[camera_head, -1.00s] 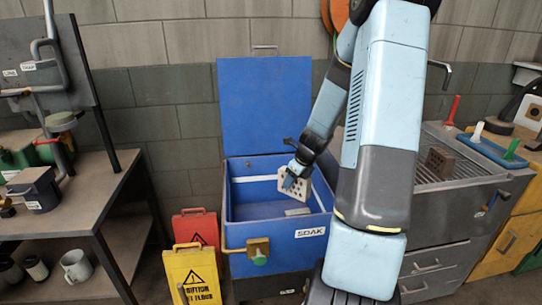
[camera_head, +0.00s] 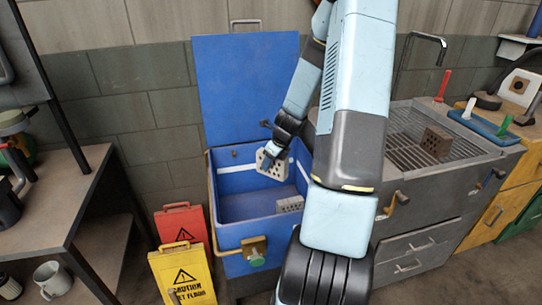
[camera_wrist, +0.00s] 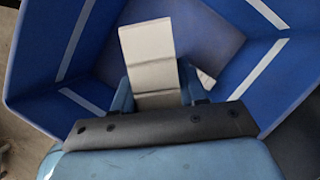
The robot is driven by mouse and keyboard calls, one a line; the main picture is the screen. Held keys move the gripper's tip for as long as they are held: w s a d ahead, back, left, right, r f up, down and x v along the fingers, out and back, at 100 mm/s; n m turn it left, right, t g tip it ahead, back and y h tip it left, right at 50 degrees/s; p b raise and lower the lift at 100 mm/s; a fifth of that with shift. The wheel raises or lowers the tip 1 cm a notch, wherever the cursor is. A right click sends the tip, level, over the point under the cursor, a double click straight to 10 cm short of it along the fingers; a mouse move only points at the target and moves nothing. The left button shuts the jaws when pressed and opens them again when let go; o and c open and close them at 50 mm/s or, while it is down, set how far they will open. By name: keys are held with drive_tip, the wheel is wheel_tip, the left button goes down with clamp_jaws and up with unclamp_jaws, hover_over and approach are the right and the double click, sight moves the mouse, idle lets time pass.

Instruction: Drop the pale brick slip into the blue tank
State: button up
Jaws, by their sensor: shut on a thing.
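The pale brick slip (camera_head: 273,164), a flat plate with holes, is held by my gripper (camera_head: 271,152). My gripper is shut on it at the back of the blue tank's opening. In the wrist view the slip (camera_wrist: 147,52) stands out as a pale strip between the fingers, with blue walls around it. The blue tank (camera_head: 231,236) stands open with its lid (camera_head: 245,85) raised at the back. Another pale brick piece with holes (camera_head: 290,204) lies on the tank floor at the right. My arm hides the tank's right front.
A yellow caution sign (camera_head: 183,277) and a red sign (camera_head: 183,226) stand left of the tank. A bench (camera_head: 75,190) is at the left. At the right, a brown brick (camera_head: 436,141) sits on a sink grate (camera_head: 400,140).

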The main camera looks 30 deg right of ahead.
drive_tip(key=shift+a+f, duration=0.1)
drive_tip(key=shift+f, duration=1.3)
drive_tip(key=o, duration=1.3)
drive_tip(key=v, duration=1.3)
drive_tip(key=shift+s+r, duration=0.15)
drive_tip(key=shift+r, duration=0.2)
